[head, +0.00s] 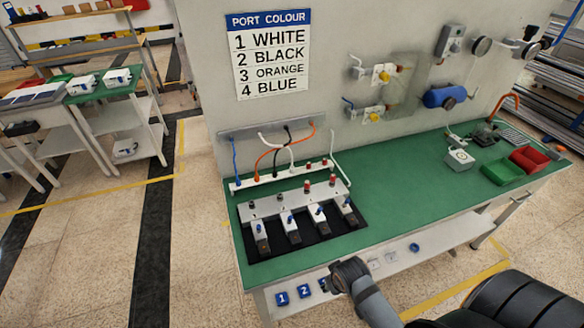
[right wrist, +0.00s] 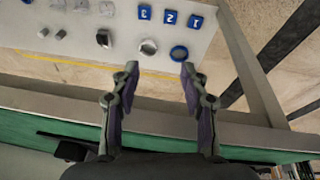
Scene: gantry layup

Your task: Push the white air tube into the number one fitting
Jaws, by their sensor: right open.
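White air tubing (head: 334,148) hangs at the right of the hose rail and curves down toward the right end of the fixture. Another white tube (head: 277,146) loops between the rail and the white bar, beside black and orange tubes. The fixture (head: 290,206) carries several small fittings and clamps on a black base; I cannot read which fitting is number one. My right gripper (right wrist: 160,70) is open and empty near the bench's front edge, over the lower shelf in the right wrist view. In the head view its arm hides the fingers. My left gripper is not in view.
A wall sign (head: 269,54) lists 1 white, 2 black, 3 orange, 4 blue. Blue numbered blocks (head: 282,299) and a blue ring (right wrist: 179,53) lie on the lower shelf. Green (head: 502,172) and red bins (head: 529,158) stand at the bench's right. The green middle (head: 405,190) is clear.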

